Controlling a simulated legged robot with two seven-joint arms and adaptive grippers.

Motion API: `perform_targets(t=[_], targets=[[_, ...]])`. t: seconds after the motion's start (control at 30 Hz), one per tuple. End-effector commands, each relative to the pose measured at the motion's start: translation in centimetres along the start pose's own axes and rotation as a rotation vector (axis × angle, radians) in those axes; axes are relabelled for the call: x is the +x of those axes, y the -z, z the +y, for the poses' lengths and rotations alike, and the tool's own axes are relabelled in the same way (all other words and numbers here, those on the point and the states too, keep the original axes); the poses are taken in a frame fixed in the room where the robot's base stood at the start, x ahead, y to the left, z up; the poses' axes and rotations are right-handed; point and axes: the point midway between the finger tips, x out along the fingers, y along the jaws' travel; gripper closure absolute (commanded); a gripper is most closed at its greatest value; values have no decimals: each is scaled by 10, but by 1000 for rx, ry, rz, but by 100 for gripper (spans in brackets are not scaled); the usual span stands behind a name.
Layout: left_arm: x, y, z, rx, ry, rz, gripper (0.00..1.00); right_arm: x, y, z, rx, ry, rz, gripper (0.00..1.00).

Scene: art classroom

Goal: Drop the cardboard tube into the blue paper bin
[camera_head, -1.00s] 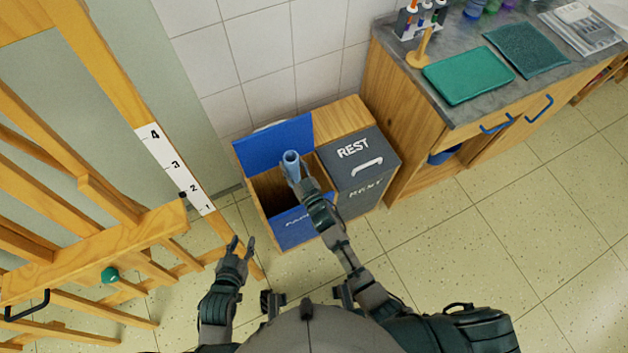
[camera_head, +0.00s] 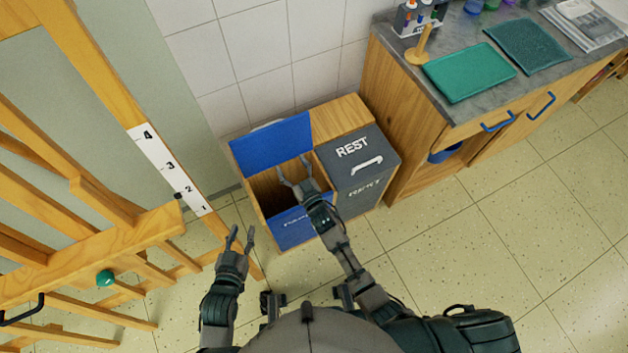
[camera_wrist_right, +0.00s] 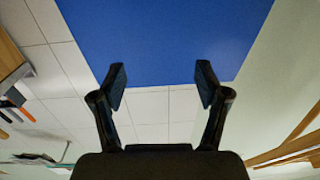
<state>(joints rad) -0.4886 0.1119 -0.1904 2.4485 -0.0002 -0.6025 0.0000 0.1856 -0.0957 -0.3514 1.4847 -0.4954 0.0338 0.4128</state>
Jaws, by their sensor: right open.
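The blue paper bin (camera_head: 291,228) stands against the tiled wall with its blue lid (camera_head: 272,143) raised. Its wooden inside shows in the head view. My right gripper (camera_head: 292,171) is open and empty over the bin's opening. In the right wrist view, my right gripper (camera_wrist_right: 162,82) has its fingers apart with nothing between them, and the blue lid (camera_wrist_right: 165,35) fills the space beyond. The cardboard tube is not visible in either view now; the bin's floor is partly hidden. My left gripper (camera_head: 240,238) is open and empty, left of the bin and above the floor.
A closed grey REST bin (camera_head: 368,165) adjoins the blue bin on the right. A counter (camera_head: 465,95) with a green board is at the upper right. Open tiled floor lies at the lower right.

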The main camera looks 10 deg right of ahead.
Motion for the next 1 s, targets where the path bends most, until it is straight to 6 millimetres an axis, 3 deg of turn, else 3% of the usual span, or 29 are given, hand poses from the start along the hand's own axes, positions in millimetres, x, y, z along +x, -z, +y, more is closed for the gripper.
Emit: perform_targets(t=[0.23, 0.7, 1.0], targets=[[-1, 0, 1, 0, -1, 0, 63, -14, -1, 0, -1, 0, -2, 25], [-1, 0, 0, 0, -1, 0, 63, -107, -2, 0, 1, 0, -2, 25], [-1, 0, 0, 0, 0, 0, 63, -120, -2, 1, 0, 0, -1, 25]])
